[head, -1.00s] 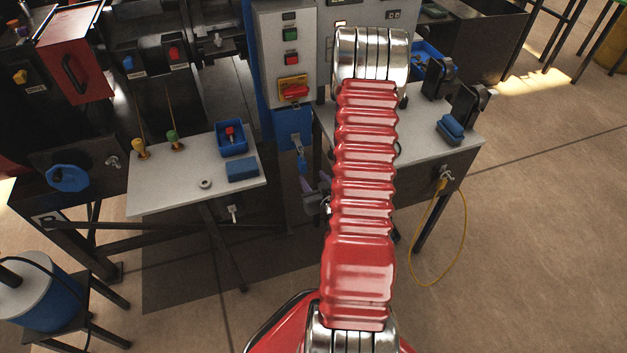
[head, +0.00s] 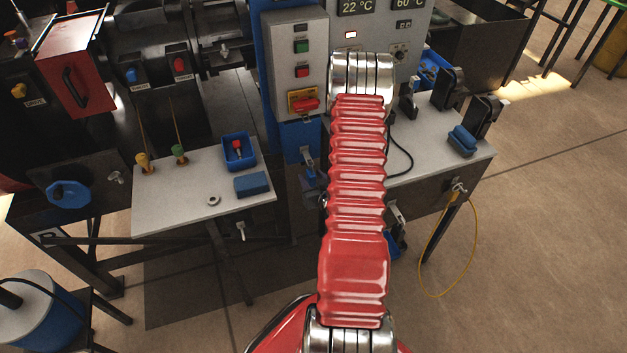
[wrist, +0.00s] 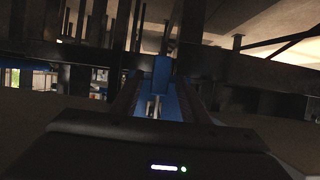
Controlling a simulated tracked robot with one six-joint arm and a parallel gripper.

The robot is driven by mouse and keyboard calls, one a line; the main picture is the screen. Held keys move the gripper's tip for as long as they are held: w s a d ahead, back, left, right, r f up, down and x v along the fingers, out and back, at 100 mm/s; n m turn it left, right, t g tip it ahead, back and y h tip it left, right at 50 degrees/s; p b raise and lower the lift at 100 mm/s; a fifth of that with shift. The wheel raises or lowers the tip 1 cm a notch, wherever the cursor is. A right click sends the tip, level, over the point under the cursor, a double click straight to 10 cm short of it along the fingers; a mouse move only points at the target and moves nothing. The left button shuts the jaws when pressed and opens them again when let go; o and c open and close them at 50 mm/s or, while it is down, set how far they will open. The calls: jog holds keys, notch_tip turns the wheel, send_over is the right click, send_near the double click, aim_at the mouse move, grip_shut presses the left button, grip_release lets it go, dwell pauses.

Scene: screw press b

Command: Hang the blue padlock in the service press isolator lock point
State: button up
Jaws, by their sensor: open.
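The isolator (head: 305,103) is a red handle on a yellow plate, low on the grey control box. Below it, against the blue post, is a small grey and blue item (head: 308,157) that looks like the padlock. I cannot tell whether its shackle is through a lock point. My gripper (head: 313,183) is just below it, partly hidden behind my red arm. In the wrist view, my dark fingers (wrist: 157,100) are apart, with a blue block (wrist: 161,68) and pale metal bars showing between them. Contact cannot be told there.
A light table (head: 190,205) at left carries a blue tray (head: 239,152), a blue block (head: 252,184) and a ring (head: 213,201). Another table (head: 425,160) at right holds dark clamps. A yellow hose (head: 470,260) hangs from its edge. Open floor lies at right.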

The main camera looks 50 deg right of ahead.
jog(key=shift+x, duration=0.8)
jog(key=shift+s, duration=0.1)
grip_shut()
